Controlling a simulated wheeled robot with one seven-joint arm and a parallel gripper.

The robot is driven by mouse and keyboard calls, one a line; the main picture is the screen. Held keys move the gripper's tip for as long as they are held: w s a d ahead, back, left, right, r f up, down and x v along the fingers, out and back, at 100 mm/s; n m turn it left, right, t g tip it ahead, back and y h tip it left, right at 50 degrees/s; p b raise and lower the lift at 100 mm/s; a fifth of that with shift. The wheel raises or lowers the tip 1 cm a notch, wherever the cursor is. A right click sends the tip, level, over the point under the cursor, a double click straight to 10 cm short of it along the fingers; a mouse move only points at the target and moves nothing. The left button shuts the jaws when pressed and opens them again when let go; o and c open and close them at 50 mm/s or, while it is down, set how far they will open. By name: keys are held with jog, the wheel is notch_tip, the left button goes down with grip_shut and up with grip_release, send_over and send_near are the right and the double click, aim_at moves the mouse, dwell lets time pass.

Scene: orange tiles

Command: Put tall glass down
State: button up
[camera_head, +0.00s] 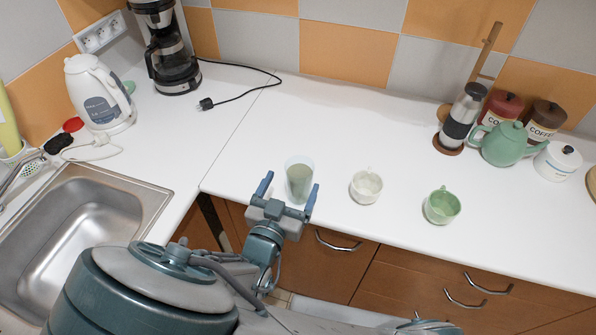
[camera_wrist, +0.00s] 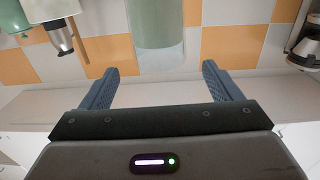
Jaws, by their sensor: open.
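The tall glass (camera_head: 299,180) is clear with a greenish tint and stands upright on the white counter near its front edge. My gripper (camera_head: 290,192) is open, with one blue finger to each side of the glass's near side in the head view. In the wrist view the glass (camera_wrist: 158,22) is centred beyond the open fingers of my gripper (camera_wrist: 168,82), and a gap shows between it and both fingers. The glass is cut off by the edge of the wrist view.
A white cup (camera_head: 366,187) and a green cup (camera_head: 442,206) stand to the right of the glass. A sink (camera_head: 85,232) lies at the left. A coffee maker (camera_head: 167,50) and kettle (camera_head: 98,95) stand behind. The counter (camera_head: 330,120) behind the glass is clear.

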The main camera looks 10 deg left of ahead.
jog(key=s, duration=0.4)
jog(key=shift+a, duration=0.2)
dwell(0.4)
